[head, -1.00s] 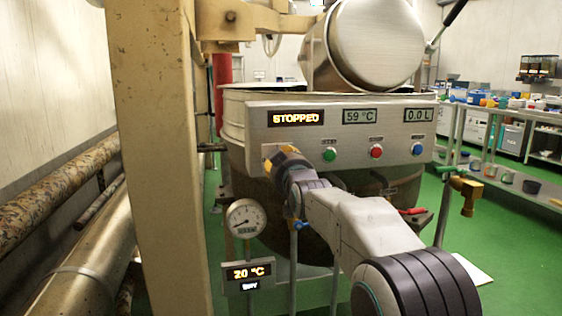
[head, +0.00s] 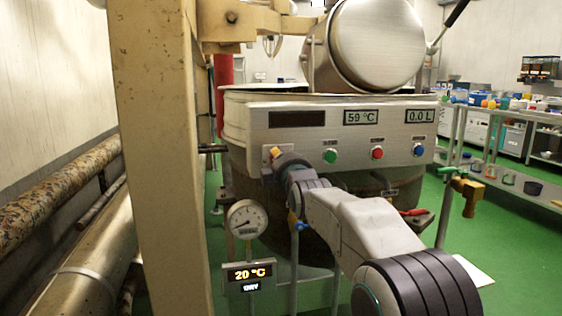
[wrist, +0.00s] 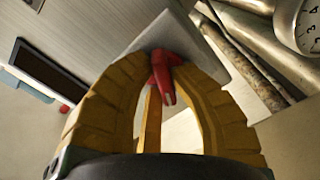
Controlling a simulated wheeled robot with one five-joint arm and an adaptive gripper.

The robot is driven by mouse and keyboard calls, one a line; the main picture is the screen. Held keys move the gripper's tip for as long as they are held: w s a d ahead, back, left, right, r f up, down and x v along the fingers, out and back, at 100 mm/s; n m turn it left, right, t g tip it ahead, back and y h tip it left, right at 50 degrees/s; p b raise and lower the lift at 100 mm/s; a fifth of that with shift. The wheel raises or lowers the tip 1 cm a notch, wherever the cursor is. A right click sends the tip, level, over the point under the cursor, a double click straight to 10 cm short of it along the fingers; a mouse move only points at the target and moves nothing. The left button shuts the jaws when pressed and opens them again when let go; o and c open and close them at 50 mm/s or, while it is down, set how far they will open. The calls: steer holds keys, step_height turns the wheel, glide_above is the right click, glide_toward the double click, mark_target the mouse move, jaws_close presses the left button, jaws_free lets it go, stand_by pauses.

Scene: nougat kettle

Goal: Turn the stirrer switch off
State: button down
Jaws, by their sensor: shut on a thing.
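The stirrer switch (wrist: 163,78) is a red lever on a pale square plate (wrist: 195,42). It shows in the wrist view between the yellow fingers of my gripper (wrist: 160,88), which is shut on it. In the head view my gripper (head: 277,154) is at the left end of the kettle's control panel (head: 400,143), and the lever itself is hidden there. The panel's left display (head: 297,119) is dark. The other displays read 59 °C (head: 367,117) and 0.0 L (head: 419,115).
Green (head: 330,156), red (head: 377,153) and blue (head: 418,150) buttons sit right of my gripper. A gauge (head: 246,219) and a 20 °C display (head: 249,274) are below it. A beige post (head: 160,160) stands close on the left. A brass valve (head: 467,191) is at right.

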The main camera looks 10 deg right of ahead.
steer(key=n, duration=0.5)
steer(key=shift+a, duration=0.15)
steer(key=shift+n, duration=0.3)
stand_by(0.4)
steer(key=c, duration=1.1)
jaws_free()
steer(key=s, duration=1.2)
